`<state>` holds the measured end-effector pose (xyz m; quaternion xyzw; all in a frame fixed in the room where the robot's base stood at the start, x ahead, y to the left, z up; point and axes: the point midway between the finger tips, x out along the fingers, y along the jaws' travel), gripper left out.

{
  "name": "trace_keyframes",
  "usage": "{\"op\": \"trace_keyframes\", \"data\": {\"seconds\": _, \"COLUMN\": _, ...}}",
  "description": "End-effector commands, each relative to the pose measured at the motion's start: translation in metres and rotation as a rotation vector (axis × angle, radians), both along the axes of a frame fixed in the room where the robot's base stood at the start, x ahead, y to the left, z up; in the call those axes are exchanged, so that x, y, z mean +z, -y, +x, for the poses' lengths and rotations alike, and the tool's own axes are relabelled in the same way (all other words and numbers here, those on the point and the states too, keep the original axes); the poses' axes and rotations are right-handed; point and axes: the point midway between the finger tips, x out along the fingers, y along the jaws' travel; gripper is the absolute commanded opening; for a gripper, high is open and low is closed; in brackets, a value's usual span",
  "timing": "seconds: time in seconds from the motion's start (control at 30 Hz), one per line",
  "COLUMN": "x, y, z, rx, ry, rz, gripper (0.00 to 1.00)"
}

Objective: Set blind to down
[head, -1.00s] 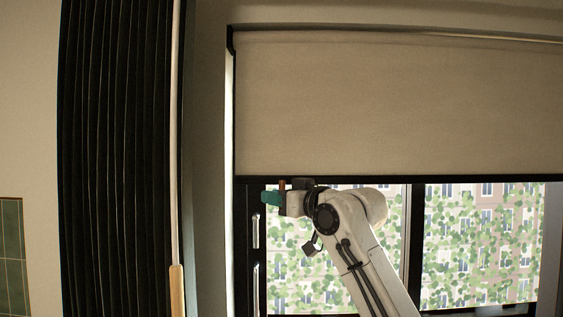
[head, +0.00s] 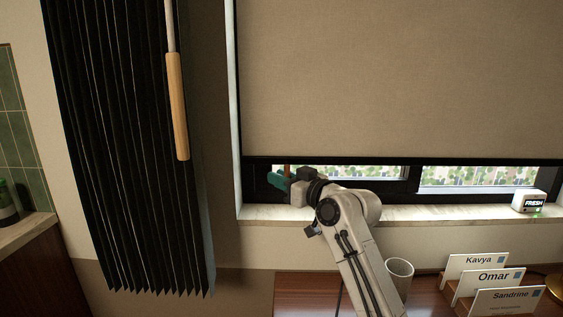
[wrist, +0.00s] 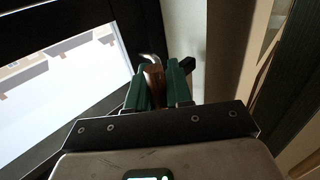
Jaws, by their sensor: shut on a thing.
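The beige roller blind (head: 400,80) covers most of the window in the head view. Its dark bottom bar (head: 450,160) hangs a little above the sill, with a narrow strip of glass showing below. My gripper (head: 277,180) is at the blind's lower left corner, just under the bar. In the wrist view my gripper's green fingers (wrist: 155,78) are shut on a brown pull (wrist: 153,84) with a curved metallic top. The pull's link to the bar is not clear.
The pale window sill (head: 420,213) runs below, with a small white FRESH box (head: 529,202) at right. A cup (head: 399,275) and name cards (head: 493,277) stand on the wooden desk. A dark pleated curtain (head: 125,150) and wooden wand (head: 176,105) hang at left.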

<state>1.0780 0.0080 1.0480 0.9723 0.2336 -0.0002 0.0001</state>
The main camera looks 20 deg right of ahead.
Motion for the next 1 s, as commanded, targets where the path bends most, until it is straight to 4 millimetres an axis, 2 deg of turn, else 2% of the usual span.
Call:
{"op": "trace_keyframes", "data": {"seconds": 0.03, "x": -0.023, "y": 0.000, "z": 0.000, "rx": 0.000, "ry": -0.004, "rz": 0.001, "gripper": 0.00}}
{"op": "trace_keyframes", "data": {"seconds": 0.2, "x": -0.053, "y": 0.000, "z": 0.000, "rx": 0.000, "ry": -0.003, "rz": 0.001, "gripper": 0.00}}
{"op": "trace_keyframes", "data": {"seconds": 0.3, "x": -0.064, "y": 0.000, "z": 0.000, "rx": 0.000, "ry": -0.002, "rz": 0.000, "gripper": 0.00}}
{"op": "trace_keyframes", "data": {"seconds": 0.5, "x": -0.073, "y": 0.000, "z": 0.000, "rx": 0.000, "ry": -0.002, "rz": 0.001, "gripper": 0.00}}
{"op": "trace_keyframes", "data": {"seconds": 0.87, "x": -0.077, "y": 0.000, "z": 0.000, "rx": 0.000, "ry": -0.007, "rz": 0.000, "gripper": 0.00}}
{"op": "trace_keyframes", "data": {"seconds": 0.9, "x": -0.077, "y": 0.000, "z": 0.000, "rx": 0.000, "ry": -0.008, "rz": -0.001, "gripper": 0.23}}
{"op": "trace_keyframes", "data": {"seconds": 1.0, "x": -0.076, "y": 0.000, "z": 0.000, "rx": 0.000, "ry": -0.007, "rz": 0.000, "gripper": 0.32}}
